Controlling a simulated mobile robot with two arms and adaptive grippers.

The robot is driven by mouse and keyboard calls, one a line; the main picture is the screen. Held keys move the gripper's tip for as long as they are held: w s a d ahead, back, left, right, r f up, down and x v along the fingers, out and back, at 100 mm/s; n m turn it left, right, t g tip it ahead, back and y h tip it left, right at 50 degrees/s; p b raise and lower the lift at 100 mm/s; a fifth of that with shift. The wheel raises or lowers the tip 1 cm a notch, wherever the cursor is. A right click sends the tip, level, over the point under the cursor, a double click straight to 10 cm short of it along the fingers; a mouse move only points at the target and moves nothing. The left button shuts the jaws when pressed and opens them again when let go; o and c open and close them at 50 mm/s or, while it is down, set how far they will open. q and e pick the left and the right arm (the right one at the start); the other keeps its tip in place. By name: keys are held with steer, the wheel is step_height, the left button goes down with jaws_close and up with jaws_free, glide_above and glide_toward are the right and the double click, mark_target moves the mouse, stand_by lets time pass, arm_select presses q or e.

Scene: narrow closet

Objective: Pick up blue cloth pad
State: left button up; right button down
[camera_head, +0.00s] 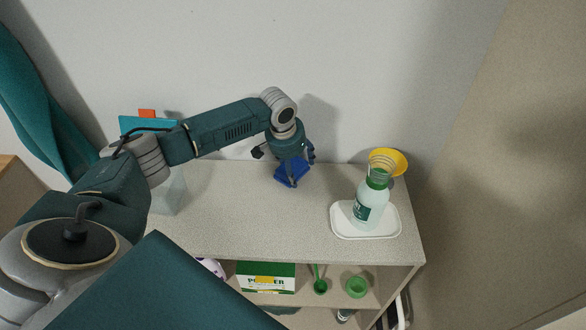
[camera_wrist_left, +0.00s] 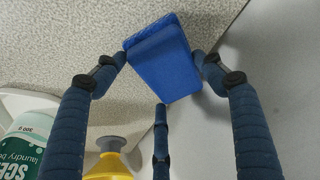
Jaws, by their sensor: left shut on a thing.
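The blue cloth pad (camera_head: 292,172) is at the back of the speckled shelf top (camera_head: 240,218), below my left gripper (camera_head: 291,165). In the left wrist view the blue pad (camera_wrist_left: 162,58) sits between the fingers of my left gripper (camera_wrist_left: 163,72). Two fingers touch its left and right sides, and a third finger is at its lower end. The gripper is shut on the pad. I cannot tell for certain whether the pad is clear of the surface. My right gripper does not show.
A laundry bottle (camera_head: 369,203) stands on a white tray (camera_head: 338,226) at the right, with a yellow funnel-like thing (camera_head: 397,160) behind it. A clear bin (camera_head: 168,194) stands at the left. A green box (camera_head: 266,272) and green cup (camera_head: 357,286) are on the lower shelf. The middle top is clear.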

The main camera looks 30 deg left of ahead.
mark_target(295, 169)
arm_select(q)
steer(key=shift+s+r+b, duration=0.1)
steer(key=shift+b, duration=0.35)
step_height(295, 169, up, 7)
steer(key=shift+d+f+b, duration=0.1)
steer(key=shift+f+b, duration=0.05)
steer(key=shift+b, duration=1.05)
steer(key=s+d+b, duration=0.2)
steer(key=s+d, duration=0.3)
steer(key=s, duration=0.3)
steer(key=s+d+b, duration=0.2)
steer(key=s+d, duration=0.3)
steer(key=s, duration=0.4)
steer(key=w+d+r, duration=0.2)
steer(key=d+r, duration=0.3)
steer(key=d, duration=0.3)
steer(key=shift+r, duration=0.25)
